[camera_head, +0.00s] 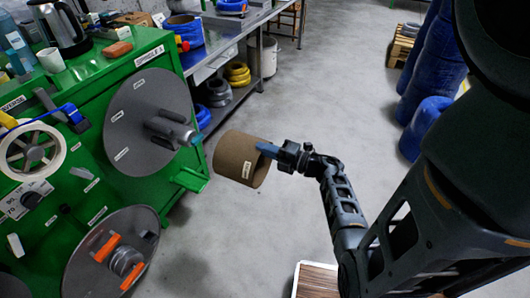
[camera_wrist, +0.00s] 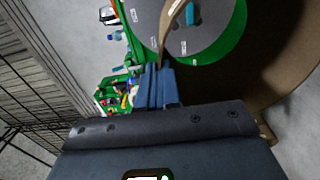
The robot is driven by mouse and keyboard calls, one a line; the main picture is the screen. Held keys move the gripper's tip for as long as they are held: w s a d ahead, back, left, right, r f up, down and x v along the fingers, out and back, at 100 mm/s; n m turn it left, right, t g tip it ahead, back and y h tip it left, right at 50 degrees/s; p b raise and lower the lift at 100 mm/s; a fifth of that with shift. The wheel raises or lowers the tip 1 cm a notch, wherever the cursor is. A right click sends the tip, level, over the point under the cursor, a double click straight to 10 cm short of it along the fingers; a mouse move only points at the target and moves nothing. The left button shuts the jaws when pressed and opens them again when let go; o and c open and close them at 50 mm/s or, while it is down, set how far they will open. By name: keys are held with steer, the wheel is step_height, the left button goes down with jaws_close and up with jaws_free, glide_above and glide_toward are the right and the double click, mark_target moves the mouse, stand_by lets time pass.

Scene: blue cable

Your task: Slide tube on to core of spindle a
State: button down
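A brown cardboard tube (camera_head: 232,160) with a white label hangs in the air in the middle of the head view. My gripper (camera_head: 268,150) is shut on the tube's wall at its right end. In the wrist view the tube (camera_wrist: 285,65) fills the right side, and its edge meets my blue fingers (camera_wrist: 158,85). Spindle a is a grey disc (camera_head: 130,110) on the green machine, with a grey core (camera_head: 170,130) pointing right toward the tube. The tube is apart from the core, to its right and slightly lower. The disc (camera_wrist: 225,18) also shows in the wrist view.
The green machine (camera_head: 90,65) carries a second, lower disc (camera_head: 85,265) with orange clamps and a white reel (camera_head: 30,150) at left. A kettle (camera_head: 60,28) and mug stand on top. A metal workbench (camera_head: 215,40) is behind, blue barrels (camera_head: 430,115) at right. The middle floor is clear.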

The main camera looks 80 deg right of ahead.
steer(key=shift+d+b+x, duration=0.1)
steer(key=shift+b+x, duration=2.35)
steer(key=shift+x, duration=5.5)
steer(key=shift+d+b+x, duration=0.15)
steer(key=shift+b+x, duration=2.3)
steer(key=shift+x, duration=5.5)
steer(key=shift+w+d+f, duration=0.1)
steer(key=shift+w+d, duration=0.05)
steer(key=shift+w, duration=0.35)
